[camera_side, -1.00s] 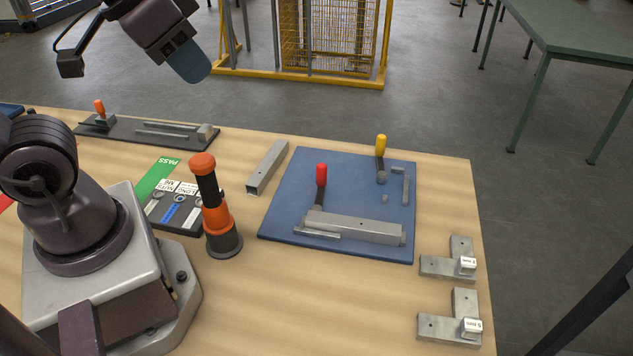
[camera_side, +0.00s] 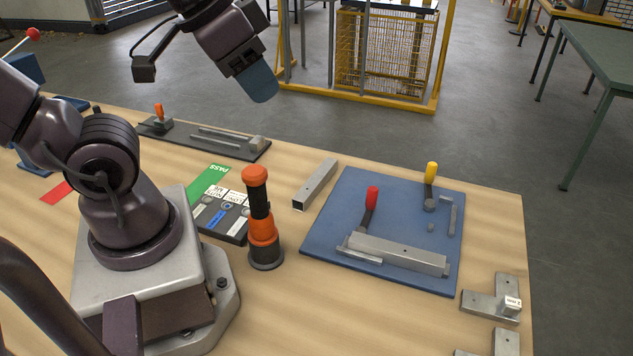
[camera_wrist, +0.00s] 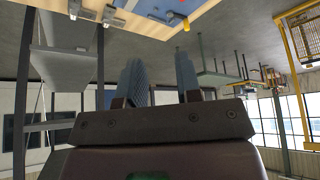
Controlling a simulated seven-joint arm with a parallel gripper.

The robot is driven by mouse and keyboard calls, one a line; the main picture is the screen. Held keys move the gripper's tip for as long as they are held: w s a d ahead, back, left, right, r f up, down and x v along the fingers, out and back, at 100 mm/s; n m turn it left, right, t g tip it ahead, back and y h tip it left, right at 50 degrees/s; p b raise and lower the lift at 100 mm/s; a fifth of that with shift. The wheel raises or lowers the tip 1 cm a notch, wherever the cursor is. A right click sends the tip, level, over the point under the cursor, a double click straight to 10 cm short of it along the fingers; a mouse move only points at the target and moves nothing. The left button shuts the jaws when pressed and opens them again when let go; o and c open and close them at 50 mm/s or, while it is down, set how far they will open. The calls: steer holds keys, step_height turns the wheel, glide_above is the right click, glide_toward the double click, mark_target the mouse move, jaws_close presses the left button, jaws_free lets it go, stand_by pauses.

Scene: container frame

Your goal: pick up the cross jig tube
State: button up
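One grey square tube (camera_side: 398,254) lies on the blue jig plate (camera_side: 335,217) along its front edge, by a red-handled clamp (camera_side: 371,198). A second grey square tube (camera_side: 315,184) lies loose on the wooden table, just left of the plate, its open end facing the front. I cannot tell which of them is the cross jig tube. My gripper (camera_side: 262,82) is high above the table's back edge, well away from both tubes. In the wrist view its two blue-grey fingers (camera_wrist: 160,75) are apart with nothing between them.
A yellow-handled clamp (camera_side: 430,180) is at the plate's back right. Metal brackets (camera_side: 490,303) lie at front right. A dark fixture (camera_side: 205,138) is at back left.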

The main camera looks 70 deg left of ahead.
steer(key=o, duration=0.5)
steer(key=shift+c, duration=0.2)
steer(key=shift+f, duration=0.1)
steer(key=n+g+y, duration=0.2)
steer(key=n+y, duration=0.1)
steer(key=n, duration=0.5)
glide_toward(312, 183)
steer(key=x, duration=0.3)
steer(key=shift+a+f, duration=0.1)
steer(key=shift+a, duration=0.35)
steer(key=shift+d+x, duration=0.2)
steer(key=shift+x, duration=1.25)
steer(key=shift+d+x, duration=0.15)
steer(key=shift+x, duration=1.35)
